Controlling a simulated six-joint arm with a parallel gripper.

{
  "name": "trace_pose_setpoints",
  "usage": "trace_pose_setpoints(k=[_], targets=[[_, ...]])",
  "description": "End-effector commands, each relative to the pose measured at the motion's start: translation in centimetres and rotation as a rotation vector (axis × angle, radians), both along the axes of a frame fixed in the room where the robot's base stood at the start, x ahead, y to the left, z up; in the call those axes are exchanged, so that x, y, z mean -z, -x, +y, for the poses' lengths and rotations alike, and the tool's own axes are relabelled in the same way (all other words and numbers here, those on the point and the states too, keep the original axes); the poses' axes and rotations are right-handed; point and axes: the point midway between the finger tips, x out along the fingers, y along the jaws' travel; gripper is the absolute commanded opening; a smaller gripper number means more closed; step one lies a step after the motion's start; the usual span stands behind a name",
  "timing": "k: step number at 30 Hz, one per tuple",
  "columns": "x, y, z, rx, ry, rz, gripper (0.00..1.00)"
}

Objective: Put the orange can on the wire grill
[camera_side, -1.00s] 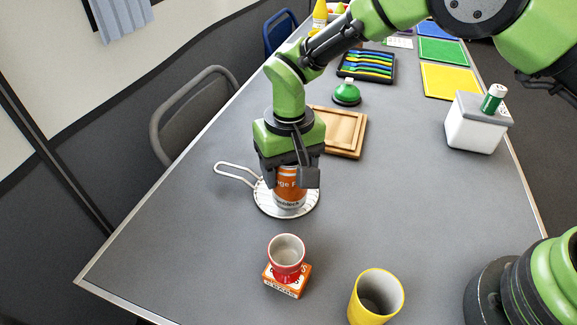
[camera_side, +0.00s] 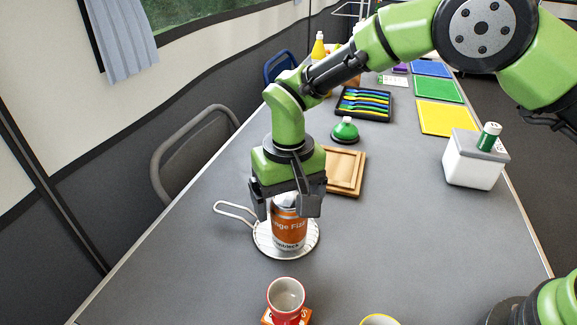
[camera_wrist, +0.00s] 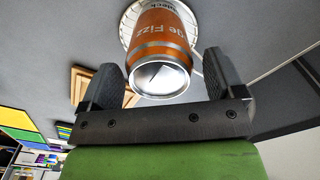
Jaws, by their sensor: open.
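The orange can (camera_side: 289,232) stands upright on the round wire grill (camera_side: 261,243), whose wire handle points left in the side view. In the wrist view the can (camera_wrist: 163,40) shows its silver end, and part of the grill (camera_wrist: 129,22) shows behind it. My gripper (camera_side: 286,207) is just above the can, with its fingers apart around the can's upper end. In the wrist view a gap shows on both sides of the can between the fingers of my gripper (camera_wrist: 160,70).
A red cup (camera_side: 286,296) stands on a small orange box in front of the grill. A yellow cup (camera_side: 380,320) is partly cut off at the bottom. A wooden tray (camera_side: 345,171) and a green-topped item (camera_side: 345,131) stand behind. A white container (camera_side: 475,162) is at right.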

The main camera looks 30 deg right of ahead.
Motion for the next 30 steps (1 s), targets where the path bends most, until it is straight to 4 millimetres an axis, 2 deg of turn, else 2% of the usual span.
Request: trace_pose_setpoints(k=[1, 6, 12, 16, 25, 28, 30], targets=[[-1.3, -0.1, 0.0, 0.001, -0.004, -0.005, 0.88], [-5.2, -0.1, 0.0, 0.000, -0.004, -0.005, 0.88], [-8.4, 0.0, 0.0, 0.000, -0.002, -0.002, 0.88], [-9.4, 0.0, 0.0, -0.001, -0.001, -0.001, 0.88], [-9.9, 0.0, -0.2, 0.002, -0.005, -0.003, 0.88], [-11.5, 0.2, -1.2, 0.014, -0.025, -0.025, 0.88], [-13.6, 0.7, -2.6, 0.029, -0.051, -0.053, 0.88]])
